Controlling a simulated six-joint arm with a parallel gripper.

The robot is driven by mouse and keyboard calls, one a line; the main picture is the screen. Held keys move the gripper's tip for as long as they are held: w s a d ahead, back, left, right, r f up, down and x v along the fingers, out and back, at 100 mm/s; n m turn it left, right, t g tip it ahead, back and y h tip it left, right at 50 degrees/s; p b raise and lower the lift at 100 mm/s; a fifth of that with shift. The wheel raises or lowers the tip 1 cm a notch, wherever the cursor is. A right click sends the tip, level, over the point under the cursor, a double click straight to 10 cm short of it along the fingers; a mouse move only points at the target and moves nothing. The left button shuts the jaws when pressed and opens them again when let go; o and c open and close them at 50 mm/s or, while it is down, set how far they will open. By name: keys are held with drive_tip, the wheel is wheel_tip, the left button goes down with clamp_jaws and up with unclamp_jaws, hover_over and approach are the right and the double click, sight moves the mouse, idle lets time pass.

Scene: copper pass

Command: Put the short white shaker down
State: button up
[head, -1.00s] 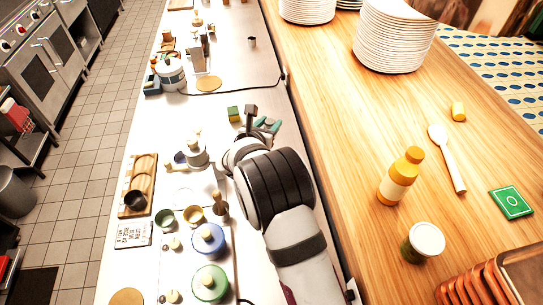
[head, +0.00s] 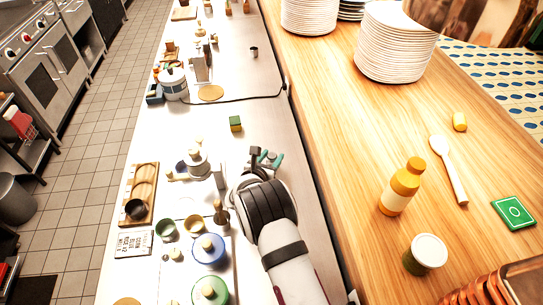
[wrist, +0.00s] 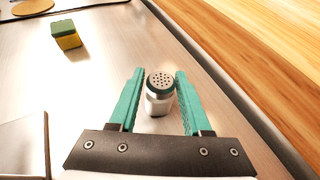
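The short white shaker (wrist: 160,94) has a round lid with dark holes and a green rim. In the wrist view it stands upright between the teal fingers of my gripper (wrist: 160,78).
A green and yellow sponge (head: 235,124) lies farther along the counter. Pots (head: 208,248), cups and a wooden tray (head: 151,172) stand to the left and near. The wooden ledge (head: 345,130) runs along the right.

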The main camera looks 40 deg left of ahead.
drive_tip(key=shift+o, duration=1.4)
drive_tip(key=shift+o, duration=0.4)
drive_tip(key=v, duration=0.7)
drive_tip(key=shift+w+d+r, duration=0.1)
drive_tip(key=shift+w, duration=0.05)
drive_tip(key=shift+o, duration=0.4)
drive_tip(key=shift+s+d+r, duration=0.1)
drive_tip(key=shift+s, duration=0.2)
